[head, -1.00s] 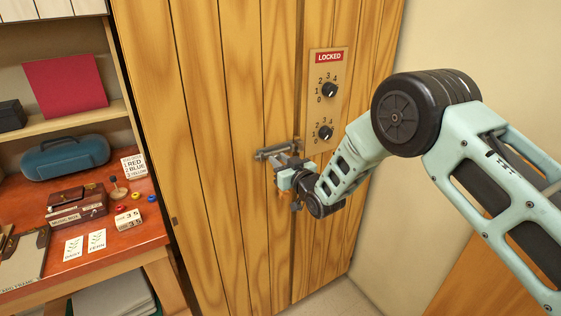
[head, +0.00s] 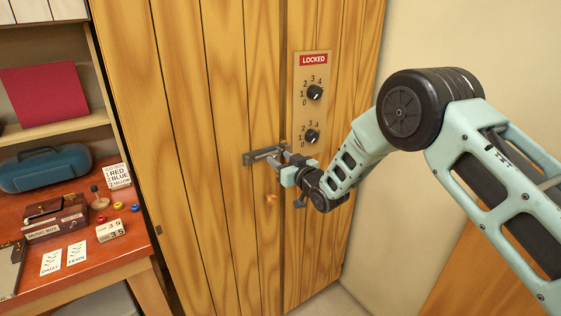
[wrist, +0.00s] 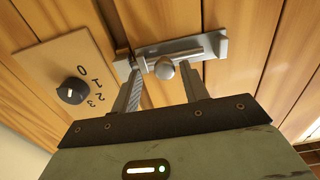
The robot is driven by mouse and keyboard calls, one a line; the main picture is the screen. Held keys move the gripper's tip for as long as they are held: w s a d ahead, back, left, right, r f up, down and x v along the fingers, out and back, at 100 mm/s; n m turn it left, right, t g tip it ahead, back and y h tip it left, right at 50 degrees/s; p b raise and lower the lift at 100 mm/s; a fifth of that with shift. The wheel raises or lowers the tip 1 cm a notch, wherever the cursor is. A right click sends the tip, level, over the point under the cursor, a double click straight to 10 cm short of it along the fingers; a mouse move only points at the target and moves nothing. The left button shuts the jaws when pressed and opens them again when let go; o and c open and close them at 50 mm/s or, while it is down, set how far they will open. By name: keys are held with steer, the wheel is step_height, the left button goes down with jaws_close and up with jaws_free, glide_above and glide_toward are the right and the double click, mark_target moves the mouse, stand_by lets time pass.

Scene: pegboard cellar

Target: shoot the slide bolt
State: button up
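The slide bolt (head: 262,155) is a grey metal bar on a wooden cabinet door, beside the seam between the two doors. In the wrist view the bolt's plate (wrist: 214,48) runs across the top, and its round knob (wrist: 165,69) is near the seam end. My gripper (head: 286,158) is at the bolt's right end in the head view. In the wrist view its fingers (wrist: 163,78) are spread, one on each side of the knob, with gaps visible. Whether a finger touches the knob is unclear. The head view hides the knob behind my gripper.
A panel with a red LOCKED sign (head: 313,59) and two dials, upper (head: 315,92) and lower (head: 312,137), is above and right of the bolt. A red-topped desk (head: 120,250) with a music box (head: 55,222) stands left. A pale wall is on the right.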

steer(key=b+v, duration=0.6)
steer(key=v, duration=1.1)
steer(key=shift+s, duration=0.2)
steer(key=shift+d, duration=0.1)
steer(key=s+a+g+h, duration=0.2)
steer(key=s+g+h, duration=0.5)
steer(key=s, duration=1)
steer(key=s+d+g+h, duration=0.1)
steer(key=s+d+g, duration=0.2)
steer(key=s, duration=0.7)
steer(key=s+d+n+g+h, duration=0.1)
steer(key=s+d+g, duration=0.2)
steer(key=s, duration=0.6)
steer(key=shift+s+d+r+g, duration=0.25)
steer(key=shift+s+g, duration=0.15)
steer(key=shift+g, duration=0.6)
